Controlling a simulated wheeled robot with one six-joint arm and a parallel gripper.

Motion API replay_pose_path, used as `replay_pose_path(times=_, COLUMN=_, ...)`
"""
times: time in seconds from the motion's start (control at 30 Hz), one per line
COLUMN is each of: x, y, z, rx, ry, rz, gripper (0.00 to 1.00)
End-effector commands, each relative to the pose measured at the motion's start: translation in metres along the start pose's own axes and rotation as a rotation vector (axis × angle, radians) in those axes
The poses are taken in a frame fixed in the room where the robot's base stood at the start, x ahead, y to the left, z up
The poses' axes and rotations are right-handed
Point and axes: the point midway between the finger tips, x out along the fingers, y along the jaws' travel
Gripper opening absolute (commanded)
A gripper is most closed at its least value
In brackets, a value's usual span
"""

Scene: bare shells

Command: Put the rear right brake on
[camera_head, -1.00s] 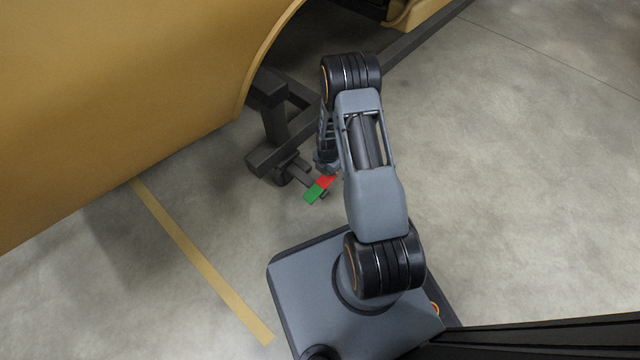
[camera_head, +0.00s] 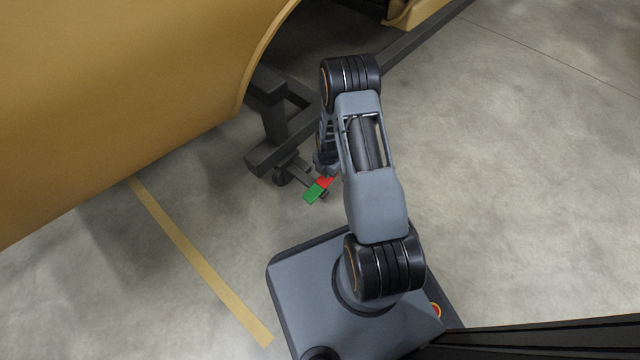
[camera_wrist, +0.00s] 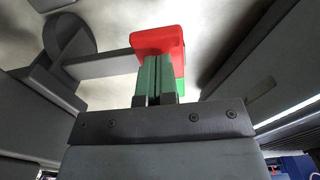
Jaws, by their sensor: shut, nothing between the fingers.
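The brake pedal (camera_head: 314,194) has a green pad and a red pad (camera_head: 325,182) and sits low on a dark caster under the stand's leg. In the wrist view the red pad (camera_wrist: 157,42) lies just beyond my fingertips, and a sliver of green shows beside the fingers. My gripper (camera_wrist: 157,62) is shut and empty, its two fingers together and pointing at the red pad. I cannot tell whether they touch it. In the head view my gripper (camera_head: 325,168) is mostly hidden by my arm, at the red end of the pedal.
A tan car shell (camera_head: 120,90) stands on a dark frame (camera_head: 270,155) at the left and top. The frame's leg is close to my gripper. A yellow floor line (camera_head: 200,262) runs at the left. The grey floor (camera_head: 530,170) at right is clear.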

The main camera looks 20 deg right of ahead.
Motion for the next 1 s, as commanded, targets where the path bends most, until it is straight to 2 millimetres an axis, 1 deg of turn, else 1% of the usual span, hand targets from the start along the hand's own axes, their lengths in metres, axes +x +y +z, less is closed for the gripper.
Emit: replay_pose_path(times=1.0, x=0.016, y=0.0, z=0.0, rx=0.0, ry=0.0, rz=0.0, gripper=0.0)
